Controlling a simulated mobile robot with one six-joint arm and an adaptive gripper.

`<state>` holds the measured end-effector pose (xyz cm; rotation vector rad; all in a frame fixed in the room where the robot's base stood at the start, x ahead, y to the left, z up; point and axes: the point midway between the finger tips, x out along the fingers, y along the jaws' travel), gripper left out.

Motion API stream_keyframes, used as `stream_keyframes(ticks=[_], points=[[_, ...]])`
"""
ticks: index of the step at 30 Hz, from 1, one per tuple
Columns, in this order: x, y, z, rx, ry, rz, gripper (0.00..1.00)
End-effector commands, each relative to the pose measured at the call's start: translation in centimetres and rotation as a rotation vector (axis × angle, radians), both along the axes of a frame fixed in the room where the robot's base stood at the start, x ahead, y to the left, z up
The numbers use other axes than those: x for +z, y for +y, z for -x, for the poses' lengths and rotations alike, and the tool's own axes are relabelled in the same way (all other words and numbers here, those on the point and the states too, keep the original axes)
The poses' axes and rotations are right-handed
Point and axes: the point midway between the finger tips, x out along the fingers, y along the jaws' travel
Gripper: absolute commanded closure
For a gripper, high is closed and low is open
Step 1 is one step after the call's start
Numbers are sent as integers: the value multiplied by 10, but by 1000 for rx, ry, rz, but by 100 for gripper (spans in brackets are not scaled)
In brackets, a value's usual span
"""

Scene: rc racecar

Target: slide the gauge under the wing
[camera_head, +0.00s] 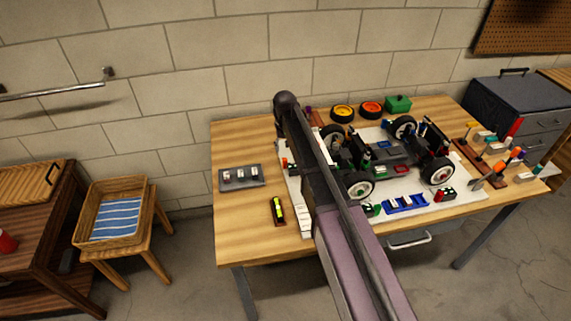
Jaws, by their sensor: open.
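The RC racecar (395,160) stands on its wheels on a white mat (400,198) on the wooden table. Upright dark panels rise at its right end (434,136) and left end (353,146); I cannot tell which is the wing. A pale strip with step-like marks (305,220) lies at the mat's front left corner, beside my arm; it may be the gauge, but it is too small to be sure. My arm crosses the picture in front of the mat's left part and hides some of it. My gripper does not show.
A grey tray with small parts (241,178) and a dark holder with a yellow piece (278,211) lie at the left. Yellow (342,112) and orange (371,108) wheels and a green box (398,104) stand behind. A tool rack (492,165) stands right. A blue part (405,203) lies in front.

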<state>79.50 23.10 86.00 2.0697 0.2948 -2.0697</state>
Motion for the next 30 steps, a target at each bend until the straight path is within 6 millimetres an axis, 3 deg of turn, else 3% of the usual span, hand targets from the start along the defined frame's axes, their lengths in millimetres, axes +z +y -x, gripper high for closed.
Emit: stream_keyframes(ticks=[18,30], points=[[-50,-1,0,-1,0,0,40],[-64,-2,0,-2,0,0,40]])
